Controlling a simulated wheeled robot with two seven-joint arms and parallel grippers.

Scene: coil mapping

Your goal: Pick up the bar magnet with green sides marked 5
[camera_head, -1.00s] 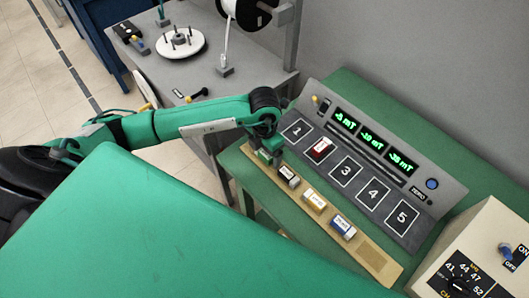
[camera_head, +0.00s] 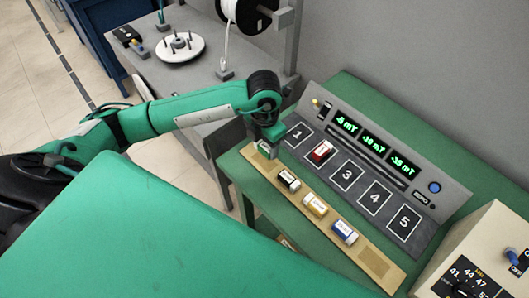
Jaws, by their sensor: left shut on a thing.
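My left gripper (camera_head: 267,145) is shut at the left end of the wooden strip (camera_head: 375,263), pointing down. It is shut on a small block, taken to be the green-sided bar magnet; the fingers hide most of it, and its mark cannot be read. Whether it is clear of the strip is hard to tell. On the strip lie a black-sided magnet (camera_head: 288,181), a yellow-sided one (camera_head: 316,205) and a blue-sided one (camera_head: 344,232). A red-sided magnet (camera_head: 322,152) lies on the panel's second square. My right gripper is not in view.
The grey panel (camera_head: 436,190) has numbered squares; 1, 3, 4 and 5 are bare. Three green mT readouts (camera_head: 372,141) are lit above them. A beige box (camera_head: 490,235) with a dial stands at right. A grey table (camera_head: 180,85) with a spool stands behind my left arm.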

